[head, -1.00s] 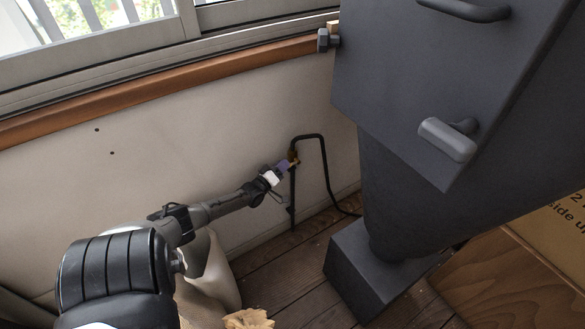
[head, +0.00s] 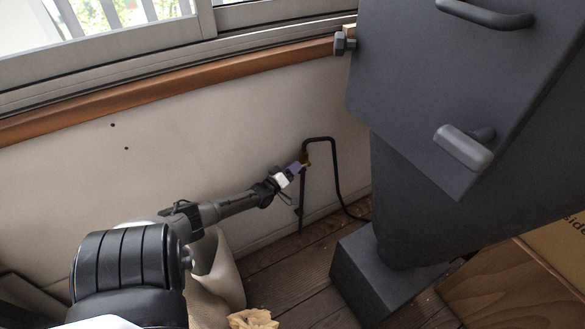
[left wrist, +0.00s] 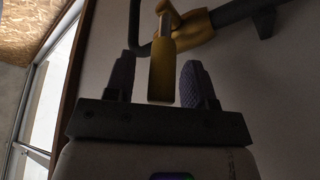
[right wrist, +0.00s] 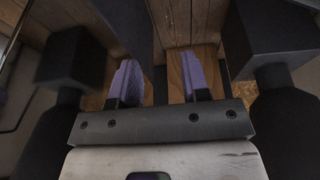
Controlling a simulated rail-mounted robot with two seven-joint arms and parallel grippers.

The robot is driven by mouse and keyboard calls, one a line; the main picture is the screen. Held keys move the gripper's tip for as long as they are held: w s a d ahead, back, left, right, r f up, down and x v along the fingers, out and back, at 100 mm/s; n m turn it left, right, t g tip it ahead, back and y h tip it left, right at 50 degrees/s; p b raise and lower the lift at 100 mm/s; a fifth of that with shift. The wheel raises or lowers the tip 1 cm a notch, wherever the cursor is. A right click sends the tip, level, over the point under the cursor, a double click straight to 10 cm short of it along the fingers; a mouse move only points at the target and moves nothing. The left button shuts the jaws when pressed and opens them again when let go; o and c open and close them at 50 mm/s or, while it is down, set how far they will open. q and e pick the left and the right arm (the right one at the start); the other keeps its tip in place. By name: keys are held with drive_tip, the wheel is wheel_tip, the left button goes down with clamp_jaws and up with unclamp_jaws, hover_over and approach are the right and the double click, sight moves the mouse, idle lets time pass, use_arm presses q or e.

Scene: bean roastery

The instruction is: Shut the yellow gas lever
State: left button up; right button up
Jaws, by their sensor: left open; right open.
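The yellow gas lever (left wrist: 161,70) shows in the left wrist view, joined to a yellow valve body (left wrist: 190,32) on a dark pipe. Its flat handle reaches down between the two purple fingers of my left gripper (left wrist: 158,82), which is open with a gap on both sides of the lever. In the head view my left gripper (head: 299,169) is at the top of the black pipe (head: 304,195) by the wall and mostly hides the valve. My right gripper (right wrist: 161,82) is open and empty in its wrist view, facing wooden surfaces and dark metal.
A dark grey machine (head: 445,90) with handles stands right of the pipe, its block foot (head: 385,270) on the plank floor. A sack (head: 217,270) stands beside my left arm. A wooden ledge (head: 180,88) runs along the wall below the window.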

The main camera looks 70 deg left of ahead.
use_arm(q)
drive_tip(key=shift+s+d, duration=0.2)
drive_tip(key=shift+s, duration=0.15)
drive_tip(key=p+v, duration=0.2)
drive_tip(key=v, duration=0.4)
drive_tip(key=shift+s+d+p, duration=0.15)
drive_tip(key=shift+s+p, duration=0.05)
drive_tip(key=shift+p, duration=0.15)
drive_tip(key=shift+f, duration=0.2)
drive_tip(key=shift+c, duration=0.5)
